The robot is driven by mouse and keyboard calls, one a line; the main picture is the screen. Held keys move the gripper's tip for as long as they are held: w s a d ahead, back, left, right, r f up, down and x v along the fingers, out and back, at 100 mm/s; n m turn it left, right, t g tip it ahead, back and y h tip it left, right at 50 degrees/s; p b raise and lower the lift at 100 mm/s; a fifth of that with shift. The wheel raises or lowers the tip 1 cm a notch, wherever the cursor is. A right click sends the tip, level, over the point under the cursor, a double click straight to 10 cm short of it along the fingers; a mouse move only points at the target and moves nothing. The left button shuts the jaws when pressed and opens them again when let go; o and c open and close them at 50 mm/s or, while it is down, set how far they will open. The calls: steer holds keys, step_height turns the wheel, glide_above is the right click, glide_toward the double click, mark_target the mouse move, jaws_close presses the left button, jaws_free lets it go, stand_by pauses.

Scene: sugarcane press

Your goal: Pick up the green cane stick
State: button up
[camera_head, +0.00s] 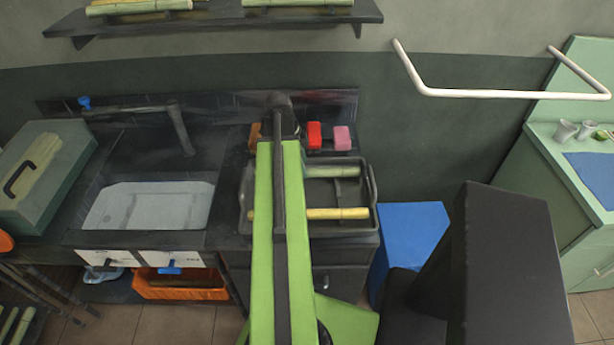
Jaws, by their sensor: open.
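A pale green cane stick (333,172) lies crosswise at the back of a dark tray (373,190) on the black counter. A yellower cane stick (340,213) lies in front of it in the same tray, passing under my green arm. My arm reaches forward over the tray and covers its middle, so the left part of the green stick is hidden. The far end of my arm is dark, and no gripper fingers can be made out. Nothing is seen touching the green stick.
A red block (314,136) and a pink block (342,138) stand behind the tray. A sink (150,205) and green box (45,170) are left. A wall shelf (220,16) holds more canes. A blue bin (412,235) stands right of the counter; a white rail (480,94) juts out.

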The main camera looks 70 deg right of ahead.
steer(key=b+x, duration=0.1)
steer(key=x, duration=0.2)
steer(key=shift+r, duration=0.2)
jaws_close()
